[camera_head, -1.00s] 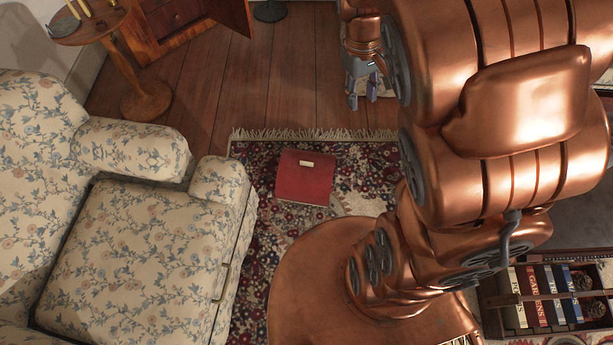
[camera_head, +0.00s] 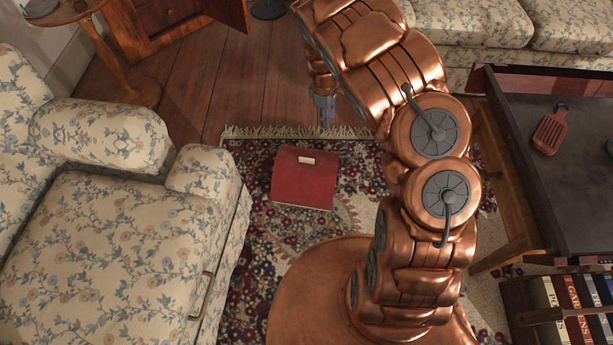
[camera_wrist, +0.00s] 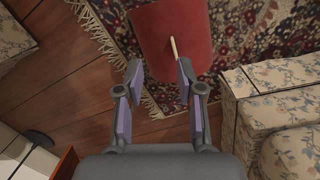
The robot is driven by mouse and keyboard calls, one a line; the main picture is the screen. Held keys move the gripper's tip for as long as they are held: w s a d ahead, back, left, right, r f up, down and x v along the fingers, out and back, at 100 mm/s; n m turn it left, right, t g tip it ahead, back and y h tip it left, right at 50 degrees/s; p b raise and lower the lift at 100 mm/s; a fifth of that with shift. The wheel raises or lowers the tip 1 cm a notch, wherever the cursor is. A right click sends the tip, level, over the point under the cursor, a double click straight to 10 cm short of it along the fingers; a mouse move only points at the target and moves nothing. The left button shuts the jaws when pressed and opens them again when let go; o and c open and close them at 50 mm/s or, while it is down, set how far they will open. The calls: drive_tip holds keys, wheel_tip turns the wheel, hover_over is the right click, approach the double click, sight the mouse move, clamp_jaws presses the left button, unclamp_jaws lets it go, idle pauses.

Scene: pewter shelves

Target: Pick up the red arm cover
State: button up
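The red arm cover (camera_head: 304,185) lies on the patterned rug beside the floral armchair, with a small cream piece on its upper part. In the wrist view the red cover (camera_wrist: 165,40) is at the top centre, beyond my fingertips, and its cream piece looks like a thin bar. My gripper (camera_wrist: 159,73) is open and empty, its two fingers apart, with rug and floor showing between them. In the head view my gripper (camera_head: 325,110) hangs behind the cover, near the rug's fringed far edge, apart from the cover.
A floral armchair (camera_head: 120,260) stands left of the cover. A dark-topped table (camera_head: 580,190) at right bears a small red paddle-shaped item (camera_head: 549,130). Books (camera_head: 572,305) stand on a low shelf. A floral sofa (camera_head: 470,22) is at the back; wooden floor (camera_head: 240,90) is bare beyond the rug.

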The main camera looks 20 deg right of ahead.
sight(307, 159)
drive_tip(key=shift+w+a+f+n+y+b, duration=0.35)
drive_tip(key=shift+a+f+b, duration=1)
drive_tip(key=shift+f, duration=2.75)
drive_tip(key=shift+w+a+f+n+y+b, duration=0.1)
drive_tip(key=shift+w+a+f+n+b, duration=0.45)
drive_tip(key=shift+f+b, duration=2.45)
drive_tip(key=shift+w+a+f+n+y+b, duration=0.2)
drive_tip(key=shift+a+f+n+b, duration=0.7)
drive_tip(key=shift+f, duration=4.25)
drive_tip(key=shift+a+m+p, duration=0.25)
drive_tip(key=shift+m+p, duration=0.05)
drive_tip(key=shift+p, duration=0.1)
drive_tip(key=shift+r, duration=0.1)
drive_tip(key=shift+c, duration=0.4)
clamp_jaws()
